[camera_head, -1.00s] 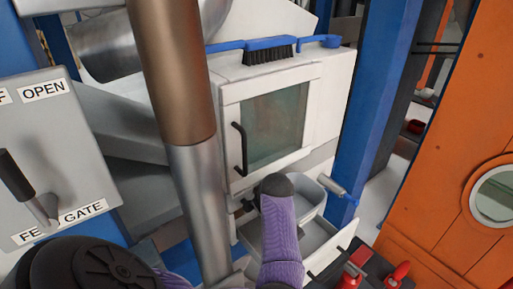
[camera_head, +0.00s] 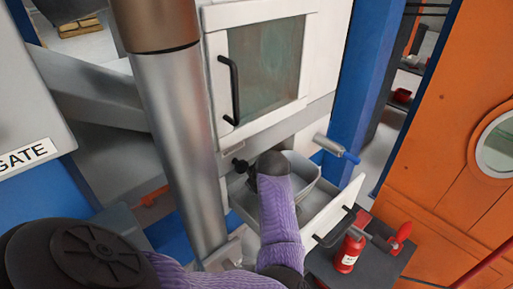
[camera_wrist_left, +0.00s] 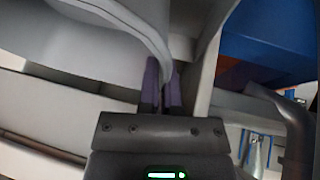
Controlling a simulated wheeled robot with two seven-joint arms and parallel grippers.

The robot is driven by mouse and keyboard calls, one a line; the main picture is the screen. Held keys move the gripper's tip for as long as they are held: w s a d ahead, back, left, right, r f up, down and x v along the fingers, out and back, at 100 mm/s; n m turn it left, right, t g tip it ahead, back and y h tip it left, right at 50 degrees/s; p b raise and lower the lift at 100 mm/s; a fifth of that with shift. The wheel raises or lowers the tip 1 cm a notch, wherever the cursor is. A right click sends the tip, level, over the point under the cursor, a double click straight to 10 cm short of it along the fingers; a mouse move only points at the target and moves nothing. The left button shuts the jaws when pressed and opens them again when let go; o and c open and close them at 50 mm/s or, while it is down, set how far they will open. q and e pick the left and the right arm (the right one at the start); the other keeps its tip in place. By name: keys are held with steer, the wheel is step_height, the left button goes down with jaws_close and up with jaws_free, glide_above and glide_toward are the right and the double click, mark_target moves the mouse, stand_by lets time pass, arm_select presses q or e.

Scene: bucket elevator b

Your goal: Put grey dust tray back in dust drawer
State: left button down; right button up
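The grey dust tray (camera_head: 302,178) shows in the head view at the open dust drawer (camera_head: 243,198), just behind my left wrist. The drawer has a white front (camera_head: 338,212) with a black handle. The tray looks to sit within or just above the drawer; I cannot tell whether it rests on the bottom. In the left wrist view, my left gripper (camera_wrist_left: 162,88) is shut on the rim of the tray (camera_wrist_left: 110,45), which passes between its fingers. My left arm hides part of the tray and drawer in the head view. My right gripper is not in view.
A white cabinet door (camera_head: 265,70) with a window and black handle is above the drawer. A metal pipe (camera_head: 180,130) stands to the left, a blue post (camera_head: 360,85) to the right. Red items, including a canister (camera_head: 347,253), stand on a dark surface at lower right.

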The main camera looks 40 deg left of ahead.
arm_select(q)
step_height(320, 180, down, 3)
steer(key=shift+r+b, duration=0.1)
steer(key=shift+b, duration=0.85)
steer(key=shift+a+f, duration=0.1)
steer(key=shift+f, duration=0.1)
steer(key=shift+a+r, duration=0.1)
steer(key=shift+r, duration=0.15)
steer(key=shift+d, duration=0.2)
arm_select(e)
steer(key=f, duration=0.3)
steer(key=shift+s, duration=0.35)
arm_select(q)
steer(key=shift+f, duration=0.55)
steer(key=c, duration=0.8)
jaws_free()
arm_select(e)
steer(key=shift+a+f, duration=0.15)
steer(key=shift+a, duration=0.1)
arm_select(q)
steer(key=shift+r, duration=0.1)
